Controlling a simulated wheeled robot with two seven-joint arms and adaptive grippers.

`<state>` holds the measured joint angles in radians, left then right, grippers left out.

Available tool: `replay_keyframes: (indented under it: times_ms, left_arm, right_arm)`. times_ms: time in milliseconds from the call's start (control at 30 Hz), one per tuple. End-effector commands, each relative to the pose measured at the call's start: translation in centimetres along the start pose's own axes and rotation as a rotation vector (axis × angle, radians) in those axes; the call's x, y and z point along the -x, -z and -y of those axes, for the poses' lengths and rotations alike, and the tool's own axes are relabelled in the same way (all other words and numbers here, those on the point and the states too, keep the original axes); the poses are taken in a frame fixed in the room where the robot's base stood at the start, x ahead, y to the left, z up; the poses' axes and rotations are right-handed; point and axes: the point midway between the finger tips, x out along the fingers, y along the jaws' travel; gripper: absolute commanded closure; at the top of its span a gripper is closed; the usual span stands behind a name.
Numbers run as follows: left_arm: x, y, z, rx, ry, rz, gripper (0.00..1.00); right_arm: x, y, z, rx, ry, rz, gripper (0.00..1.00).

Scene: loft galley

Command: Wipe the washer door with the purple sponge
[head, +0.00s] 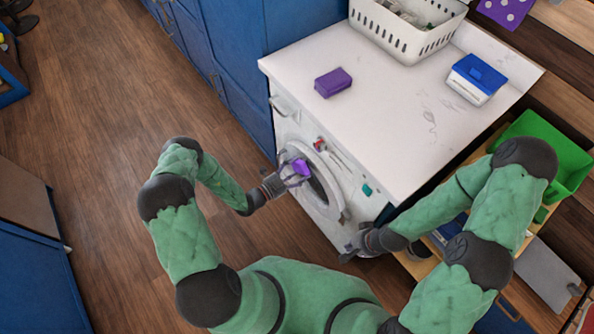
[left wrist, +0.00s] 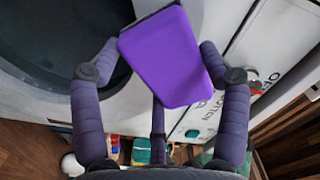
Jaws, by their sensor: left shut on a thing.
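The purple sponge (head: 301,166) is in my left gripper (head: 291,176), in front of the washer (head: 288,128). In the left wrist view the sponge (left wrist: 168,58) sits between the fingers of the left gripper (left wrist: 160,62). The round washer door (head: 338,208) has a pale ring and dark glass. The door's glass (left wrist: 50,45) also shows at the left of the left wrist view, beside the sponge. I cannot tell whether the sponge touches the door. My right gripper (head: 353,248) is low by the washer's lower right; its fingers are too small to judge.
A purple block (head: 333,82), a white basket (head: 405,32) and a blue-lidded box (head: 475,80) stand on the white worktop (head: 385,135). A green bin (head: 555,150) is at the right. Blue cabinets (head: 235,70) adjoin the washer. The wooden floor (head: 100,130) at left is clear.

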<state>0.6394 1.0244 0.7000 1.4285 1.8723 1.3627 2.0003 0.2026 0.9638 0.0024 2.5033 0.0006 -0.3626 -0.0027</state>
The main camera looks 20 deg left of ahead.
Motion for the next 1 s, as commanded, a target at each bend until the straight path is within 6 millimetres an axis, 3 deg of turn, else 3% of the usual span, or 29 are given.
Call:
replay_keyframes:
  times_ms: [1000]
  left_arm:
    - [-1.2,0.0,0.0,0.0,-0.001,0.0,0.51]
  right_arm:
    - [-0.2,0.0,-0.1,0.0,0.0,0.0,1.0]
